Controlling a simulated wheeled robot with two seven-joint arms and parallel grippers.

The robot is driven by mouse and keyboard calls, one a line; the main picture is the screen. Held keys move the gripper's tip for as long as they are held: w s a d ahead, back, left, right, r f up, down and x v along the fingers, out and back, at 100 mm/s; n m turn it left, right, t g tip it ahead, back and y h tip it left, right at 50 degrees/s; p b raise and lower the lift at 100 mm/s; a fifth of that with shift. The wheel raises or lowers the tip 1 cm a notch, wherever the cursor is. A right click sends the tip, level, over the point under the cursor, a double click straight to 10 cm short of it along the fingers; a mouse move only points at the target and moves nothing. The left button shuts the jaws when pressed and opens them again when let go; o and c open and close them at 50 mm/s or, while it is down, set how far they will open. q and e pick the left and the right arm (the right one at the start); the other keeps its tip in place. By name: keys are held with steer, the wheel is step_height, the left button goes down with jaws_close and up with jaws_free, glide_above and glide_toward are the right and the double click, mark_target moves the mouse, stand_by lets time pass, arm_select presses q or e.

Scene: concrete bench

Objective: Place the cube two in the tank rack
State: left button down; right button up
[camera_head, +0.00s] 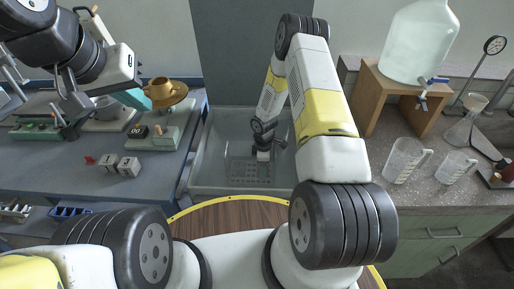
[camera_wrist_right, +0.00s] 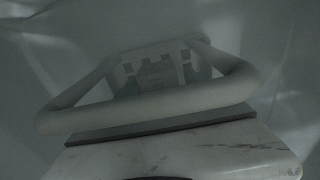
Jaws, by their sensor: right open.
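Two small white cubes with dark marks stand side by side on the left bench: a left cube (camera_head: 107,162) and a right cube (camera_head: 129,166). Their marks are too small to read, so I cannot tell which is cube two. A grey, see-through tank (camera_head: 203,165) stands in the middle, with a slotted rack (camera_head: 250,173) low inside it. My right gripper (camera_head: 264,153) reaches down into the tank above the rack, open with no cube seen in it. My left gripper (camera_head: 70,112) is over the left bench, behind the cubes; its jaw gap is unclear.
A mustard cup and saucer (camera_head: 165,92) stand behind a small device (camera_head: 157,137) on the left bench. The right bench holds two beakers (camera_head: 404,160), a flask (camera_head: 465,122) and a large bottle (camera_head: 418,45) on a wooden stand. The right wrist view is dim, with a pale rounded frame (camera_wrist_right: 150,105).

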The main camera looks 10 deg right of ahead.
steer(key=s+d+r+m+t, duration=0.1)
steer(key=s+r+m, duration=0.15)
steer(key=r, duration=1.55)
steer(key=s+d+r+m+t, duration=0.15)
steer(key=r+m, duration=0.25)
steer(key=r, duration=1.5)
steer(key=s+a+r+m+t+y, duration=0.1)
steer(key=s+r+m+t, duration=0.1)
steer(key=s+r+m, duration=0.2)
steer(key=s+a+r+m+t+y, duration=0.1)
steer(key=s+r+m, duration=0.3)
steer(key=s+r, duration=0.7)
steer(key=s, duration=0.5)
steer(key=shift+s+a+r+m+t, duration=0.15)
steer(key=shift+s+a+m+t, duration=0.15)
steer(key=shift+m+t, duration=0.05)
